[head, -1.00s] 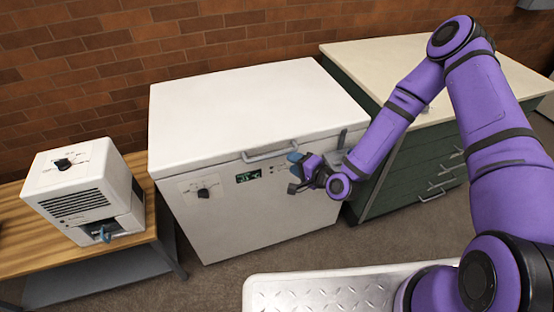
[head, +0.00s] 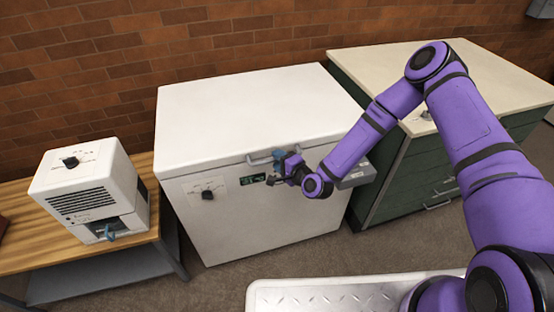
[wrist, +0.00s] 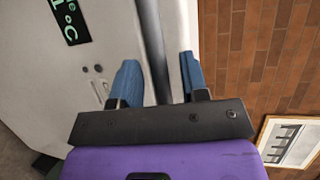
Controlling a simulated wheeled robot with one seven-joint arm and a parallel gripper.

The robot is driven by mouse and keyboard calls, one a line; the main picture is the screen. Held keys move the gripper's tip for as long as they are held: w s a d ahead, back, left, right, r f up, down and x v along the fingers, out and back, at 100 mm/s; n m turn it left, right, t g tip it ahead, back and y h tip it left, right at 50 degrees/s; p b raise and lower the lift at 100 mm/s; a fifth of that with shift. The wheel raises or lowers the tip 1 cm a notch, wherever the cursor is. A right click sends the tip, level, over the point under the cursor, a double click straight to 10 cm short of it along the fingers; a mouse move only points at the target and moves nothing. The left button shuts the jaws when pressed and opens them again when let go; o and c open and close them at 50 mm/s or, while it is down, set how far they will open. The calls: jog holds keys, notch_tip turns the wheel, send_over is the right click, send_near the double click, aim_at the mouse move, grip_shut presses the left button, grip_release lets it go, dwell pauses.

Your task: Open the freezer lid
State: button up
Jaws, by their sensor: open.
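The white chest freezer (head: 215,220) stands against the brick wall. Its lid (head: 250,110) is down and closed. A grey bar handle (head: 259,160) is at the lid's front edge; my gripper hides its right part. My gripper (head: 283,158) is open at the handle, in front of the freezer. In the wrist view, its two blue fingers (wrist: 160,80) stand apart, on either side of a long dark grey strip at the lid's front edge. I cannot tell whether the fingers touch anything. The lid edge (wrist: 180,25) also shows in the wrist view.
A white device (head: 90,190) stands on a wooden bench (head: 30,240) to the left. A green drawer cabinet (head: 400,185) with a pale top (head: 450,70) stands close on the right. Grey floor lies in front of the freezer.

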jog(key=shift+w+a+f, duration=0.1)
jog(key=shift+w+a, duration=0.2)
jog(key=shift+w, duration=0.05)
